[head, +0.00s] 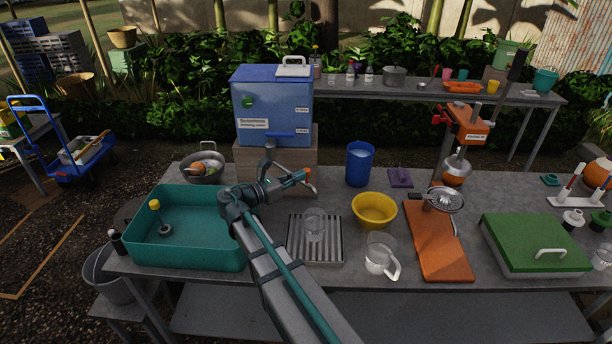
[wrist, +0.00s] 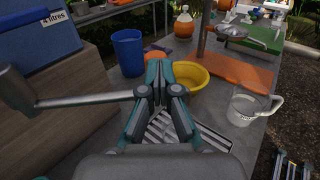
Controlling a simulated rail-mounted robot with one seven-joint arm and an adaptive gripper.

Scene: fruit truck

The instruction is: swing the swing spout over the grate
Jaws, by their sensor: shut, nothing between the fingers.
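The swing spout shows in the wrist view as a grey metal pipe (wrist: 85,99) with a thick rounded joint at the far left. It runs right to the side of my gripper (wrist: 165,75); whether they touch is unclear. In the head view my gripper (head: 299,178) is in front of the block under the blue dispenser, and a grey upright piece of the spout (head: 269,153) rises behind my wrist. My gripper is shut and empty. The striped metal grate (head: 301,253) lies nearer, below and right of the gripper, with a clear glass (head: 314,222) on it.
The blue dispenser (head: 272,108) stands on a block behind. A teal tub (head: 190,256) is left of my arm. A blue cup (head: 359,164), a yellow bowl (head: 374,210), a clear jug (head: 380,257) and an orange board (head: 437,250) stand to the right.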

